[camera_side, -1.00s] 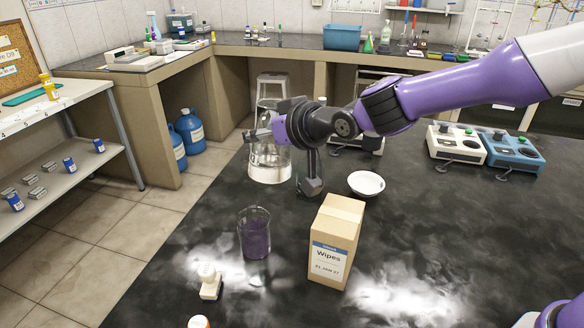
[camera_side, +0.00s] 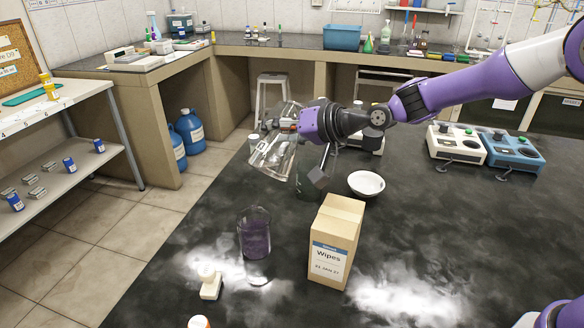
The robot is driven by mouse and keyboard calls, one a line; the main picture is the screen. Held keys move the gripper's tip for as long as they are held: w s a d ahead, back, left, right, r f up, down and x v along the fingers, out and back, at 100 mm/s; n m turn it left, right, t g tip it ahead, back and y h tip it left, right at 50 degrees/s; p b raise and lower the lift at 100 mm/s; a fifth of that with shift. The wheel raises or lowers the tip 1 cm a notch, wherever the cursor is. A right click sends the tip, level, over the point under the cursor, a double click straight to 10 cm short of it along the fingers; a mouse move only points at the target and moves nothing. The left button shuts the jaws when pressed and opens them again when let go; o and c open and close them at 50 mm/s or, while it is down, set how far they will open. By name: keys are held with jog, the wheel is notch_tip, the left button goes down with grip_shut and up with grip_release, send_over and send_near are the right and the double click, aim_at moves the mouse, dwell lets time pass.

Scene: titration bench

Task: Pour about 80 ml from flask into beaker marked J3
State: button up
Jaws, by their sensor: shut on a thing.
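A clear glass flask (camera_side: 272,155) is in my gripper (camera_side: 288,126), which is shut on it. The flask hangs above the bench, tilted, with its wide end toward the lower left. It looks to hold clear liquid, but the level is hard to read. A glass beaker (camera_side: 255,236) with dark purple-looking contents stands upright on the black bench, below and in front of the flask and apart from it. No J3 mark is readable on it. Another dark glass vessel (camera_side: 308,184) shows partly behind my gripper; its mark is hidden.
A wipes box (camera_side: 334,245) stands right of the purple-looking beaker. A white dish (camera_side: 366,184) lies behind the box. A small white object (camera_side: 209,283) stands at the front left. Two instruments, white (camera_side: 456,144) and blue (camera_side: 513,153), sit at the right.

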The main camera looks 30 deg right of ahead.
aim_at(278, 151)
jog(key=shift+a+f+m+y, duration=0.2)
jog(key=shift+f+m+y, duration=0.75)
jog(key=shift+m, duration=0.45)
jog(key=shift+f+m+y+p, duration=0.45)
jog(key=shift+f+m+p, duration=0.05)
jog(key=shift+f, duration=0.15)
jog(key=shift+f, duration=0.2)
jog(key=shift+w+d+f+m+y+p, duration=0.1)
jog(key=shift+d+f+m+y+p, duration=0.2)
jog(key=shift+d+m+y+p, duration=0.35)
jog(key=shift+a+f+m+t+p, duration=0.1)
jog(key=shift+a+m+t+p, duration=0.25)
jog(key=shift+a, duration=0.1)
dwell(0.5)
jog(key=shift+d+f+m+p, duration=0.1)
jog(key=shift+f+m+p, duration=0.1)
jog(key=shift+m+p, duration=0.35)
dwell(1.3)
